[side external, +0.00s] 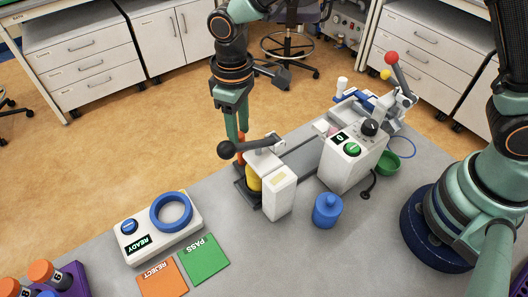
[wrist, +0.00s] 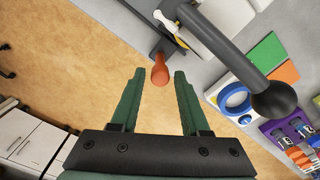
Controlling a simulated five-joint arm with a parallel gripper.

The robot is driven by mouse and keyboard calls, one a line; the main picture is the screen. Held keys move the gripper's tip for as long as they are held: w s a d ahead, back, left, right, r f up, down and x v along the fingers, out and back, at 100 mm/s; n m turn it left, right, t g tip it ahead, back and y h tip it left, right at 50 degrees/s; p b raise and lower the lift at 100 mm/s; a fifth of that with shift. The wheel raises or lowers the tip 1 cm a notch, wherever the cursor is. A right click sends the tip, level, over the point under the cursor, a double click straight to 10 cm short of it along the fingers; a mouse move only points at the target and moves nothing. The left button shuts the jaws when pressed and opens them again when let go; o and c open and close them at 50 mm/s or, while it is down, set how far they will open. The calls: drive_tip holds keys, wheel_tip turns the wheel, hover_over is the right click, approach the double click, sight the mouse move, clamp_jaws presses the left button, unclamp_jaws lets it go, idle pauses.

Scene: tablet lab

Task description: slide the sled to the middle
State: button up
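My gripper (side external: 238,134) points down at the near-left end of a dark rail (side external: 300,146). Its two green fingers are apart, and nothing is held. An orange knob (side external: 240,151) stands just below the fingertips. In the wrist view the orange knob (wrist: 160,74) shows in the gap between the fingertips, with clear space on both sides. The sled appears to be the dark carriage (side external: 243,190) at this end of the rail, mostly hidden behind a white block. A yellow piece (side external: 253,180) sits on or above it.
A black ball-ended lever (side external: 226,149) juts out left beside my fingers; it looms large in the wrist view (wrist: 273,101). The white block (side external: 279,194) and a control box (side external: 352,158) flank the rail.

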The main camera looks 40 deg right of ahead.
clamp_jaws()
idle(1.2)
